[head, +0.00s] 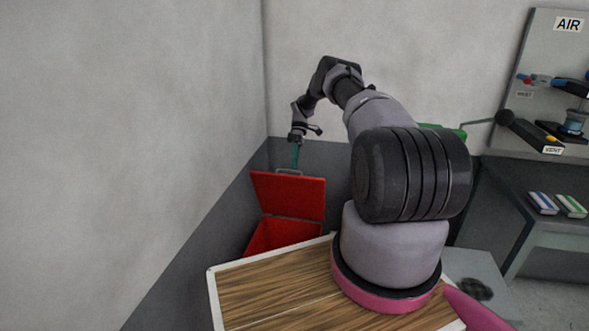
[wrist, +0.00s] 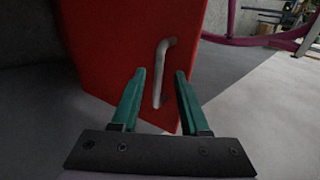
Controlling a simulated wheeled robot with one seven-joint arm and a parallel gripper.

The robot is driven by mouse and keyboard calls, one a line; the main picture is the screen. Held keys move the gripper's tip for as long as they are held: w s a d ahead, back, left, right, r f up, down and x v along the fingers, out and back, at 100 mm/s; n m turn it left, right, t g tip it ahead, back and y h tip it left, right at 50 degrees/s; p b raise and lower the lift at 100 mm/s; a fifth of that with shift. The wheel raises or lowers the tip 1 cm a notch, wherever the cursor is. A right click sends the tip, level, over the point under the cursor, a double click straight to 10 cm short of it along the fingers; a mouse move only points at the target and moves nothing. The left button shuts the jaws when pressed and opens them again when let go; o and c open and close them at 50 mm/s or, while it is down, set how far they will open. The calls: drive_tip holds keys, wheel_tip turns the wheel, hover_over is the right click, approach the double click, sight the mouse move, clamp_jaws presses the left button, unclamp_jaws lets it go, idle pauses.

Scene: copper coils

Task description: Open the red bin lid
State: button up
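The red bin (head: 284,236) stands on the floor by the corner, beyond the wooden top. Its red lid (head: 290,196) is raised and tilted up, with the red inside of the bin showing below it. A grey bar handle (head: 288,171) sits at the lid's top edge. My gripper (head: 295,165) is just above that edge, pointing down. In the wrist view the two teal fingers (wrist: 157,75) are apart, and the pale handle (wrist: 160,75) shows between and beyond them against the red lid (wrist: 125,45). I cannot tell whether the fingers touch the handle.
A wooden top (head: 270,291) with a pale rim lies in front of the bin. Walls close in on the left and behind. A green object (head: 445,130) is partly hidden behind my arm. A workbench (head: 545,180) with tools stands at the right.

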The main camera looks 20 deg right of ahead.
wheel_tip(320, 180, up, 8)
drive_tip(key=shift+f, duration=0.25)
idle(0.4)
